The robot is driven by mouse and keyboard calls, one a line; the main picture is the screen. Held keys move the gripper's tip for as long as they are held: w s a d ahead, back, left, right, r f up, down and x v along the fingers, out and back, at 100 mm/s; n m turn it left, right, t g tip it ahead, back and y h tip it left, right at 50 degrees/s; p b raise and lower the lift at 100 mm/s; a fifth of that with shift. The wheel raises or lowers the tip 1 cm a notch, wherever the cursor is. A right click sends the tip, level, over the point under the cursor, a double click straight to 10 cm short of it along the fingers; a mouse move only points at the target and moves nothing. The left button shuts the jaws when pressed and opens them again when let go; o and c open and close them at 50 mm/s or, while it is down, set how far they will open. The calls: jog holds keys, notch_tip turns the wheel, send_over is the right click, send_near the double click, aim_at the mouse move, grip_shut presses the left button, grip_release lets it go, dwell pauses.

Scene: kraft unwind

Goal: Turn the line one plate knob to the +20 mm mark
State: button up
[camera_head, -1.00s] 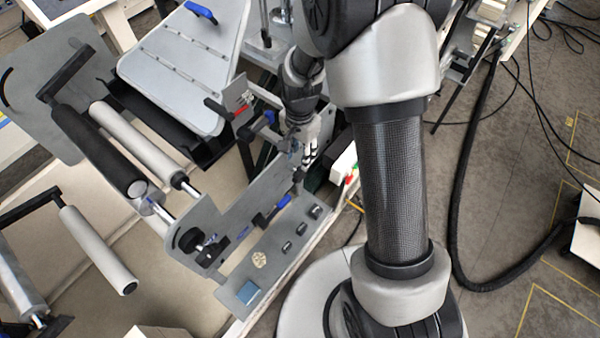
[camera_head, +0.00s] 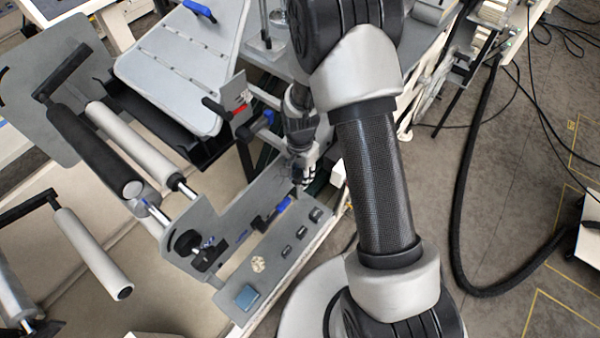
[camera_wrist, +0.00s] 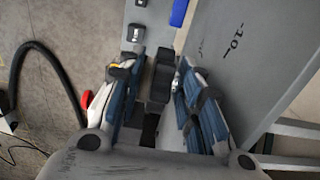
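My gripper (camera_wrist: 160,68) shows in the wrist view with its two blue-padded fingers apart. A dark knob-like part (camera_wrist: 161,80) lies between them, with a narrow gap on the left; contact on the right cannot be told. Beside it is a grey plate (camera_wrist: 250,65) with a printed scale, where "-10" reads upside down. The +20 mark is not readable. In the head view my gripper (camera_head: 302,172) is low over the back end of the grey machine plate (camera_head: 225,215), and it hides what is between its fingers. Another black knob (camera_head: 187,243) is at the plate's near left end.
A grey ledge (camera_head: 270,265) carries several small dark buttons, a blue handle (camera_head: 284,204) and a blue square (camera_head: 246,296). A red-marked bracket (camera_head: 240,105) stands close behind my gripper. Rollers (camera_head: 95,150) are at the left. A black hose (camera_head: 465,190) runs over the floor at the right.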

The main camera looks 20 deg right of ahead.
grip_shut()
jog(key=shift+p, duration=0.3)
jog(key=shift+w+d+g+y+p, duration=0.15)
jog(key=shift+g+y+p, duration=0.2)
jog(key=shift+g+y, duration=0.55)
jog(key=shift+y, duration=0.4)
jog(key=g+y+b, duration=0.1)
jog(key=g+y, duration=0.1)
jog(key=y, duration=0.1)
jog(key=g+y+b, duration=0.1)
jog(key=shift+w+d+f+b, duration=0.2)
jog(key=shift+d+f+b, duration=0.05)
jog(key=shift+f+b, duration=0.1)
jog(key=g+y+b, duration=0.2)
jog(key=y+b, duration=0.1)
jog(key=shift+d, duration=0.1)
jog(key=shift+g+y+b, duration=0.3)
jog(key=shift+b, duration=0.25)
jog(key=shift+r, duration=0.15)
